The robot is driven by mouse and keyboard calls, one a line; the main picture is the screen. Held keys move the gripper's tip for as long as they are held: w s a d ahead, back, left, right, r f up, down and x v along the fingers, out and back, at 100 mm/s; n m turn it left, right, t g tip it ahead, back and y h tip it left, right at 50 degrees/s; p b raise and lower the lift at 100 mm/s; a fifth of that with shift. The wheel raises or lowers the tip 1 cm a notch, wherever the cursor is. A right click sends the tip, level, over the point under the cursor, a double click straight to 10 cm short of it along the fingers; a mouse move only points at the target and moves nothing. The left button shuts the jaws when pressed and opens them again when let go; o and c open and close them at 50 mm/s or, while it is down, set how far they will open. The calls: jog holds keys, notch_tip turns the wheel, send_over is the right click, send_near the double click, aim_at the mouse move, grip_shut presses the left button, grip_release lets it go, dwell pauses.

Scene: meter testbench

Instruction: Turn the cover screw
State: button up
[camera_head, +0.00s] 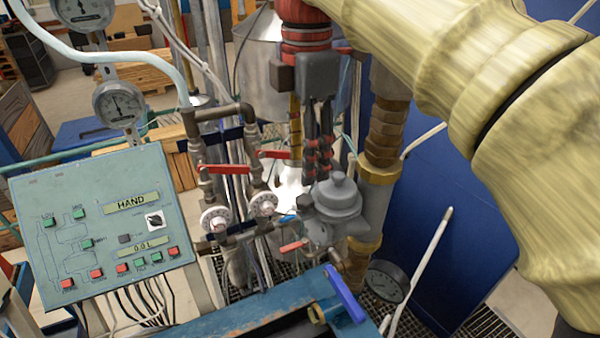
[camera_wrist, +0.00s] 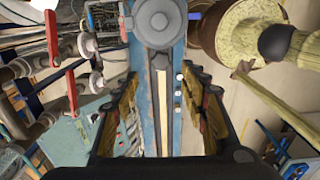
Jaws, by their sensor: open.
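A grey round meter (camera_head: 338,203) stands on the pipework in the middle of the head view. Its raised round cover screw (camera_head: 337,179) is on top. My gripper (camera_head: 319,165) points down just above and slightly left of the screw, apart from it as far as I can tell. In the wrist view my gripper (camera_wrist: 160,85) is open, with nothing between its fingers. There the meter (camera_wrist: 158,35) and its cover screw (camera_wrist: 160,20) show at the top edge, beyond the fingertips. The meter's upper edge is cut off by the frame.
Red-handled valves (camera_head: 225,169) and white dials (camera_head: 215,218) sit left of the meter. A control panel (camera_head: 100,220) is at the left. A vertical brass-fitted pipe (camera_head: 378,190) stands close right. A blue bench frame with a blue lever (camera_head: 345,295) is in front.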

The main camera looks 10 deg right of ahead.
aim_at(305, 198)
jog(key=shift+w+f, duration=0.15)
jog(key=shift+f, duration=0.15)
jog(key=shift+s+f+b, duration=0.15)
jog(key=shift+f+b, duration=0.1)
jog(key=shift+f, duration=1.55)
jog(key=shift+s+f+b, duration=0.1)
jog(key=shift+f+b, duration=0.1)
jog(key=shift+f, duration=1.55)
jog(key=c, duration=0.3)
jog(key=c, duration=0.8)
grip_shut()
jog(key=shift+m, duration=0.4)
jog(key=m+p, duration=0.2)
jog(key=m, duration=0.1)
jog(key=shift+r+m, duration=0.1)
jog(key=shift+m, duration=0.2)
jog(key=shift+m+p, duration=0.65)
jog(key=shift+m, duration=1.65)
